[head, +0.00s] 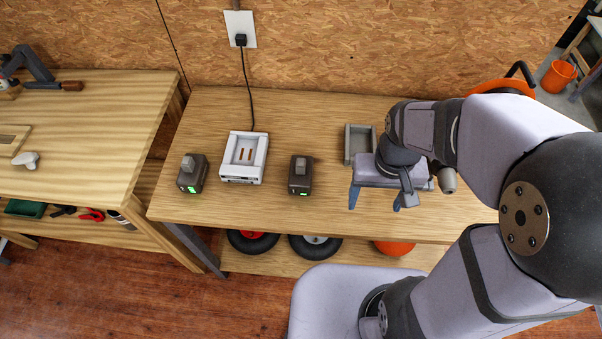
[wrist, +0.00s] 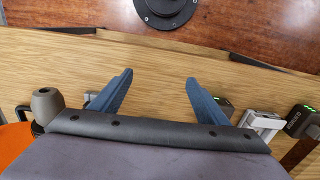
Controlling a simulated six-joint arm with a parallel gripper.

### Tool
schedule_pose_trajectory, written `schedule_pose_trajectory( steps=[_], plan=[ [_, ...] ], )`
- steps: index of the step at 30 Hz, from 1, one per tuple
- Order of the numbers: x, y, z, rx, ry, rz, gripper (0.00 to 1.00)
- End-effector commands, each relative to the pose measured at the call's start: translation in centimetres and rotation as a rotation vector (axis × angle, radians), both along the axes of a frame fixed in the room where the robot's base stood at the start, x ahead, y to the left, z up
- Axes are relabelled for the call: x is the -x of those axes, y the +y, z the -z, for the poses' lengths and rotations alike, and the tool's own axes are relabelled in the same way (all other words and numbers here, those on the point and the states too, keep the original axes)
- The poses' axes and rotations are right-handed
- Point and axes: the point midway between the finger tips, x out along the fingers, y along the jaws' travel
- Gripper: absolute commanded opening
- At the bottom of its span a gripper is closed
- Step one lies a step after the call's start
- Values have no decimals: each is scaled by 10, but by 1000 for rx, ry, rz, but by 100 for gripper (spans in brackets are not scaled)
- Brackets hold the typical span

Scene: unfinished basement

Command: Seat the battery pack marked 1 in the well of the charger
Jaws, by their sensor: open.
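The white charger (head: 244,158) sits on the workbench, its open well facing up with copper-coloured contacts showing. One dark battery pack (head: 192,174) with a green light stands to its left, and another (head: 301,175) stands to its right. I cannot read a number on either pack. My gripper (head: 378,201) is open and empty over the bench, right of both packs. In the wrist view its two blue fingers (wrist: 160,78) are spread over bare wood. The charger (wrist: 262,123) and the packs (wrist: 224,105) (wrist: 300,119) show at the right there, partly cut off by the gripper body.
A grey open tray (head: 349,145) stands just behind my gripper, partly hidden by it. A black cord (head: 248,90) runs from the charger to a wall outlet (head: 240,28). A second bench (head: 90,130) stands at left. Bare wood lies between the right pack and my gripper.

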Motion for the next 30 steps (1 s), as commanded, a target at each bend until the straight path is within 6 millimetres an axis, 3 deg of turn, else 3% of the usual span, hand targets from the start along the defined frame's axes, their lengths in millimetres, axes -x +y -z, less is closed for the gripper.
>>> schedule_pose_trajectory(
  steps=[7,15,22,30],
  plan=[
    [-61,81,5,36,18,-57,69],
    [-86,150,13,66,15,-77,69],
    [-111,165,11,5,-4,5,69],
    [-116,168,13,-9,-7,21,69]
  ],
)
